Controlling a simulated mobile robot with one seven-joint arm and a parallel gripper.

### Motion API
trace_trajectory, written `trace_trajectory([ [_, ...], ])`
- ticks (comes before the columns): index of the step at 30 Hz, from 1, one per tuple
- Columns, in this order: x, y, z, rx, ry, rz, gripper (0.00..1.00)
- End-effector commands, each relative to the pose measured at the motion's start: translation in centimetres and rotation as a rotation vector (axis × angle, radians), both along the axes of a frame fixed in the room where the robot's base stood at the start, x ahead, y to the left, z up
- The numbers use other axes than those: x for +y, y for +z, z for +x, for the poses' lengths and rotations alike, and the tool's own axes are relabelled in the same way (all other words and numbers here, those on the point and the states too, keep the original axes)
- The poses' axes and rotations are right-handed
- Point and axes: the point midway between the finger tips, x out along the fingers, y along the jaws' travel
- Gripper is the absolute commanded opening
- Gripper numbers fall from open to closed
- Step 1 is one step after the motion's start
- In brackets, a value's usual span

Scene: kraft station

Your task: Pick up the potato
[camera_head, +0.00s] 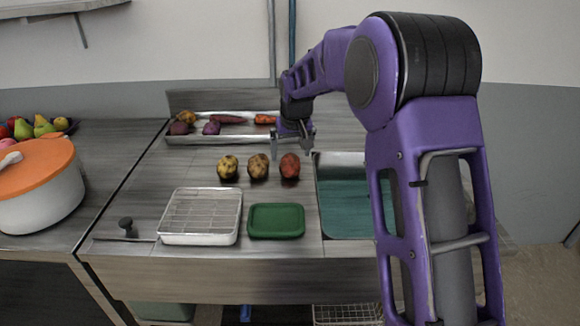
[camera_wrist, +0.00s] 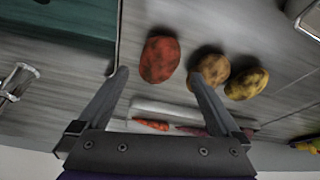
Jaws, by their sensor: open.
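Three potato-like vegetables stand in a row on the metal counter: a yellow one (camera_head: 228,167), a brown one (camera_head: 258,166) and a reddish one (camera_head: 290,165). The wrist view shows the reddish one (camera_wrist: 159,59), the brown one (camera_wrist: 212,68) and the dark-spotted yellow one (camera_wrist: 246,83). My gripper (camera_head: 292,150) is open and empty, behind and above the reddish one. In the wrist view the reddish one appears between and beyond the fingertips (camera_wrist: 158,76). The brown one appears by the tip of the right finger; contact cannot be told.
A sink (camera_head: 345,205) lies to the right. A wire-rack tray (camera_head: 165,226) and a green lid or board (camera_head: 276,221) sit in front. A long tray (camera_head: 200,139) of vegetables stands behind. A white pot with an orange lid (camera_head: 40,165) and a fruit bowl are at left.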

Motion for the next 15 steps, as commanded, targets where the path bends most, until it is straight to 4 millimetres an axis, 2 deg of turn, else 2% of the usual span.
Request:
trace_trajectory([
  [8,0.0,-1.6,0.5,0.001,0.0,0.0,1.0],
  [15,0.1,-5.1,1.5,0.002,0.001,-0.001,1.0],
])
